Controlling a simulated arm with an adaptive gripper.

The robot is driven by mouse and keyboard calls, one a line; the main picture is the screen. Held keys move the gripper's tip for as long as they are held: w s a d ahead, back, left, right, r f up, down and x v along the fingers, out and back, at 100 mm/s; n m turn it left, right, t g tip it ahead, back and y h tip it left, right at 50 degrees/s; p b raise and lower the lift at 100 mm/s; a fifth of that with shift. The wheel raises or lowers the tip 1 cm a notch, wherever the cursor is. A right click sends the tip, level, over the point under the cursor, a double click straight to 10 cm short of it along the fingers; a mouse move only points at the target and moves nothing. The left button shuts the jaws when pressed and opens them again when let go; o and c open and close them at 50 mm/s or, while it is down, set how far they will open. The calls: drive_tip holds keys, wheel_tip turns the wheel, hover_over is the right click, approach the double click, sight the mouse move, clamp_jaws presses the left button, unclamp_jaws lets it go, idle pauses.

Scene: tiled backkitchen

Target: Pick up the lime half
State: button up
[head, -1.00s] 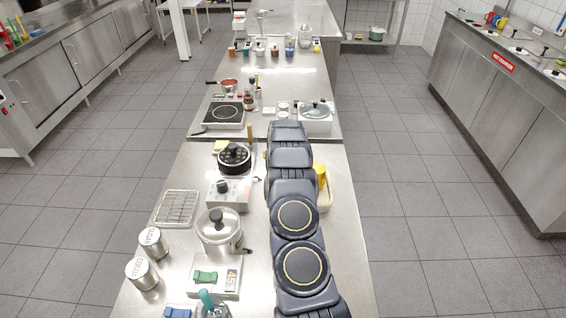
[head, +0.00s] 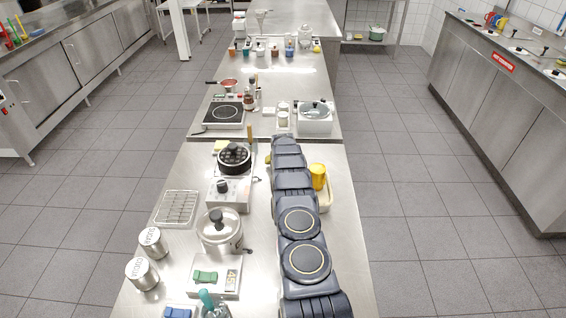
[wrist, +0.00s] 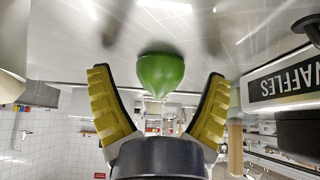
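The lime half (wrist: 161,74) is green and rounded, and in the wrist view it sits on the steel worktop, which appears at the top of that picture. Its domed side with a small tip faces away from the worktop. My gripper (wrist: 158,73) is open, its two yellow-ridged fingers wide apart. The lime half shows centred between and beyond the fingertips, with a gap on each side and no contact visible. In the head view my arm hides the lime half and most of my gripper.
A waffle maker labelled WAFFLES (wrist: 285,87) stands close on the right in the wrist view. In the head view, a yellow cup (head: 318,176) stands right of my arm, and a black pan (head: 234,157) and a pot (head: 219,232) stand left.

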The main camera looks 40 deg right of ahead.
drive_tip(key=c, duration=0.9)
drive_tip(key=shift+c, duration=0.2)
drive_tip(key=shift+r, duration=0.5)
wheel_tip(320, 180, up, 2)
drive_tip(key=shift+r, duration=0.1)
drive_tip(key=s+v, duration=0.1)
drive_tip(key=v, duration=0.7)
drive_tip(key=shift+a, duration=0.25)
drive_tip(key=s+a+r, duration=0.1)
drive_tip(key=s, duration=0.1)
drive_tip(key=s+a+r, duration=0.1)
drive_tip(key=s+a, duration=0.1)
drive_tip(key=s+a+r, duration=0.1)
drive_tip(key=s+a, duration=0.1)
drive_tip(key=shift+s+a+r, duration=0.1)
drive_tip(key=shift+s+a, duration=0.15)
drive_tip(key=shift+s, duration=0.1)
